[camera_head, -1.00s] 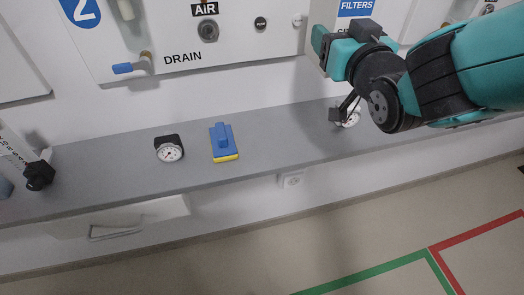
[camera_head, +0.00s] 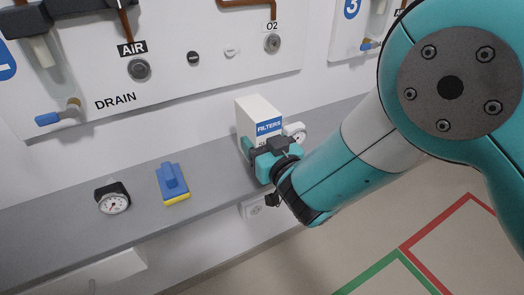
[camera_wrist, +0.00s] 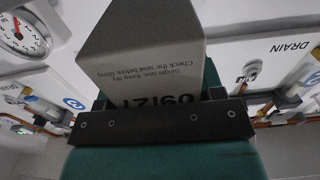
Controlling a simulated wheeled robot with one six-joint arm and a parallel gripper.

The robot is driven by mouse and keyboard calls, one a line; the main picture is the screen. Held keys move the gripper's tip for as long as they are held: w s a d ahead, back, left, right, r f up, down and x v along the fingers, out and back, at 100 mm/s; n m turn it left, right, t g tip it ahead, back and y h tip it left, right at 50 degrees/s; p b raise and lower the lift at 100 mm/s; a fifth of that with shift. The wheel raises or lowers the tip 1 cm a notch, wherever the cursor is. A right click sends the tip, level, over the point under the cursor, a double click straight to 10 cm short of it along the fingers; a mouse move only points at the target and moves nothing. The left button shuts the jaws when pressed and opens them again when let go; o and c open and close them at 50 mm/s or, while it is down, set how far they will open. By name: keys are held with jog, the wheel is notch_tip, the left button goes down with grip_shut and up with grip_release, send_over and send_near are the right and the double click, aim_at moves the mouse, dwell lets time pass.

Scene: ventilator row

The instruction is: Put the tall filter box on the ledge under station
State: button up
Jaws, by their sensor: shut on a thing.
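The tall filter box (camera_head: 258,116) is white with a blue "FILTERS" label. My gripper (camera_head: 262,152) is shut on its lower part. The box looks upright, at the grey ledge (camera_head: 217,178), below the right part of the AIR/DRAIN/O2 station panel (camera_head: 170,85). My gripper hides its base, so I cannot tell whether it touches the ledge. In the wrist view, the box (camera_wrist: 140,55) stands between my gripper's jaws (camera_wrist: 158,98), with small print and a date on its face.
A gauge (camera_head: 295,131) is close to the box's right, partly hidden. A blue-and-yellow block (camera_head: 172,183) and another gauge (camera_head: 113,202) stand left on the ledge. A wall socket (camera_head: 255,208) is below. The ledge between the block and the box is clear.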

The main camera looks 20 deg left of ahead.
jog(key=shift+f, duration=1.2)
jog(key=shift+f+b, duration=0.15)
jog(key=shift+b, duration=0.25)
jog(key=o, duration=1.2)
jog(key=shift+c, duration=0.2)
